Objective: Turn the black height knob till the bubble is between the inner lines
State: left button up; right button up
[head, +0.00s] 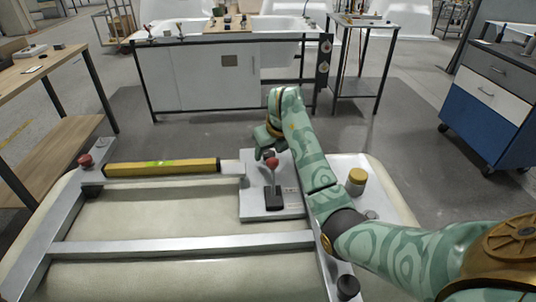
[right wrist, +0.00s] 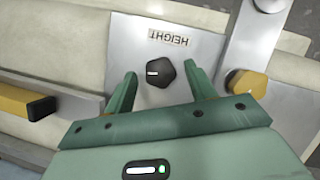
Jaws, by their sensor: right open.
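The black height knob (right wrist: 160,73) has a white mark and sits on a grey plate (right wrist: 205,22) marked HEIGHT in the right wrist view. My right gripper (right wrist: 162,78) is open, with one green finger on each side of the knob; I cannot tell whether they touch it. In the head view my right gripper (head: 267,140) is over the far end of the plate and hides the knob. A yellow spirit level (head: 185,168) lies along the frame's far bar. Its green vial is too small to read the bubble or lines. My left gripper is out of view.
A red-topped lever (head: 271,162) stands on the plate near my right gripper. A yellow knob (head: 357,176) is to the right and a red knob (head: 86,160) at the left corner. A workbench (head: 200,75) stands beyond, with clear floor before it.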

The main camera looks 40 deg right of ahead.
jog(key=c, duration=1)
jog(key=shift+a+r+m+p, duration=0.15)
jog(key=shift+r+m+p, duration=0.05)
jog(key=shift+m+p, duration=0.25)
jog(key=shift+m+h, duration=0.4)
jog(key=shift+m, duration=0.25)
jog(key=shift+o, duration=0.2)
jog(key=shift+f+m, duration=0.25)
jog(key=shift+m, duration=0.25)
jog(key=o, duration=1)
jog(key=shift+c, duration=0.2)
pick_arm(q)
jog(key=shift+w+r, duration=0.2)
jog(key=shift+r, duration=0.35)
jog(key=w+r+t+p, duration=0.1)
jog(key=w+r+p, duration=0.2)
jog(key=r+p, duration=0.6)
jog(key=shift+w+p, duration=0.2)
jog(key=shift+p, duration=0.35)
pick_arm(e)
jog(key=v, duration=1.6)
jog(key=shift+a+r, duration=0.2)
jog(key=shift+a, duration=0.1)
